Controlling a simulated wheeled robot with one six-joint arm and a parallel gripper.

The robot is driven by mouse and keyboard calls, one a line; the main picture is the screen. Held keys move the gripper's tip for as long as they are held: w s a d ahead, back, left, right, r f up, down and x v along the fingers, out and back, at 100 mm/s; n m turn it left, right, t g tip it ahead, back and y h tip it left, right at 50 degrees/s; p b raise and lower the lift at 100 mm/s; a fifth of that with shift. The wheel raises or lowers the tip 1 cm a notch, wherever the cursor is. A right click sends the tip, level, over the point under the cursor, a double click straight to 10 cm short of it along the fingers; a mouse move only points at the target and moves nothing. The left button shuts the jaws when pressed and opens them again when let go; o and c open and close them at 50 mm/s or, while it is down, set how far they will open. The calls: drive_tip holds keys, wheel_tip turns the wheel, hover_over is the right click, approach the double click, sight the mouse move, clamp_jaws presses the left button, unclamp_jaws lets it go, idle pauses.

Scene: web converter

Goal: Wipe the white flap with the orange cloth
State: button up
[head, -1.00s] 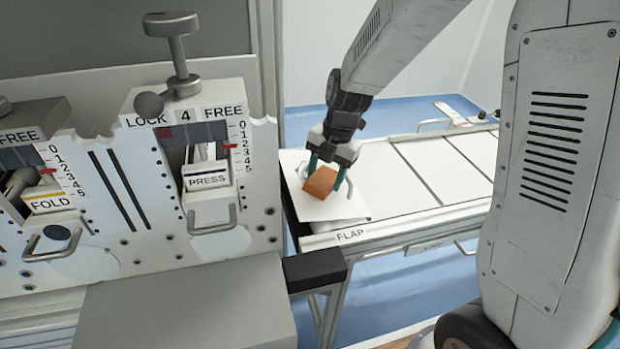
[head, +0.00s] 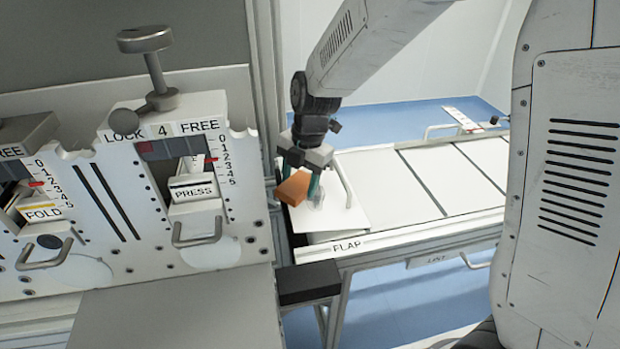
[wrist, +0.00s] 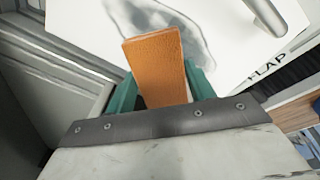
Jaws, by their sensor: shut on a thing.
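The white flap (head: 348,222) is a flat panel at the near left end of the long white table, with the label FLAP on the edge below it. My gripper (head: 301,182) is shut on the orange cloth (head: 293,189), a folded block, over the flap's left edge. In the wrist view the cloth (wrist: 157,65) sticks out between the green fingers, with the flap (wrist: 240,50) behind it. A grey smudge (wrist: 150,15) shows on the flap by the cloth's tip. I cannot tell whether the cloth touches the flap.
A metal handle (head: 342,186) stands on the flap to the right of my gripper. A black block (head: 309,282) sits in front of the flap.

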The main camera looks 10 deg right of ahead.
sight(321, 184)
drive_tip(key=shift+w+f, duration=0.15)
drive_tip(key=shift+w, duration=1.05)
drive_tip(key=shift+d+f, duration=0.25)
drive_tip(key=shift+d, duration=0.85)
drive_tip(key=shift+d+f, duration=0.2)
drive_tip(key=shift+d, duration=0.9)
drive_tip(key=shift+d+f, duration=0.25)
drive_tip(key=shift+d, duration=0.85)
drive_tip(key=shift+w+a+r, duration=0.1)
drive_tip(key=shift+w+r, duration=0.05)
drive_tip(key=shift+w, duration=0.05)
drive_tip(key=shift+w+r, duration=0.2)
drive_tip(key=shift+w, duration=0.75)
drive_tip(key=shift+r, duration=0.1)
drive_tip(key=shift+w+a+r, duration=0.15)
drive_tip(key=shift+w+a, duration=0.05)
drive_tip(key=shift+a, duration=0.1)
drive_tip(key=shift+a+r, duration=0.1)
drive_tip(key=shift+a, duration=0.15)
drive_tip(key=shift+s+a, duration=0.15)
drive_tip(key=shift+a, duration=1.25)
drive_tip(key=shift+s+a, duration=0.1)
drive_tip(key=shift+a, duration=1.25)
